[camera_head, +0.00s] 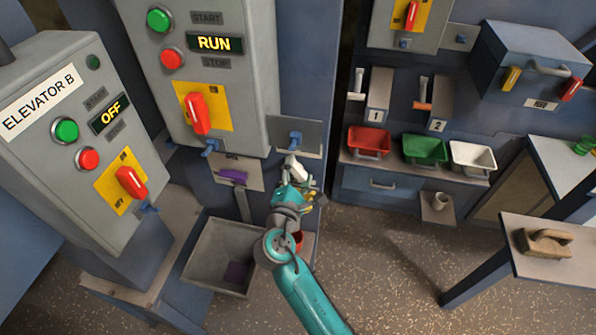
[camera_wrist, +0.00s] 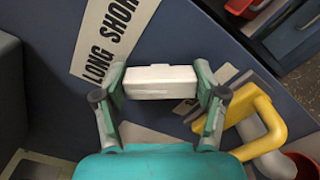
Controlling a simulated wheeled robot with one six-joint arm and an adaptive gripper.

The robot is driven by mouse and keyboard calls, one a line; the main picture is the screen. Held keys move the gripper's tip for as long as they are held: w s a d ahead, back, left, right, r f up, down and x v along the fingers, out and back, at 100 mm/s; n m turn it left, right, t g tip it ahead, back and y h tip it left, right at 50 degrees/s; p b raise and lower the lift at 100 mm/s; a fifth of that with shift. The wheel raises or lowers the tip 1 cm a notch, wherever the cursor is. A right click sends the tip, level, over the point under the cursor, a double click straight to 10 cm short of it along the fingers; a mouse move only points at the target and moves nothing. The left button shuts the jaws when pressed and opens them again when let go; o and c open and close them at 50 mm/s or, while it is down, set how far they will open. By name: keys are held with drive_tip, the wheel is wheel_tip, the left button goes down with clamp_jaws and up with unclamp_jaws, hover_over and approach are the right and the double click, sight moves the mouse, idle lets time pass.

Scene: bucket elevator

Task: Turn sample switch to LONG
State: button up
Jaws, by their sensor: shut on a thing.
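My gripper (camera_wrist: 160,85) has its two green fingers on either end of a white block-like handle (camera_wrist: 160,79), shut on it. The handle appears to be the sample switch. It lies below a white label reading LONG SHORT (camera_wrist: 112,38) on a dark blue panel; LONG is at the label's lower left and SHORT at its upper right. In the head view my gripper (camera_head: 297,187) is at the blue machine's front, below the RUN cabinet, with the white handle (camera_head: 296,168) at its tip. The switch's base is mostly hidden by the handle and fingers.
A yellow handle (camera_wrist: 262,125) stands close to the right finger. An open grey bin (camera_head: 212,252) is left of my arm. The RUN cabinet (camera_head: 205,80) and the ELEVATOR B cabinet (camera_head: 60,140) rise at left. Open floor (camera_head: 385,265) lies to the right.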

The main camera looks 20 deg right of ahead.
drive_tip(key=o, duration=1.1)
drive_tip(key=shift+o, duration=0.2)
drive_tip(key=v, duration=1.2)
drive_tip(key=shift+f, duration=0.1)
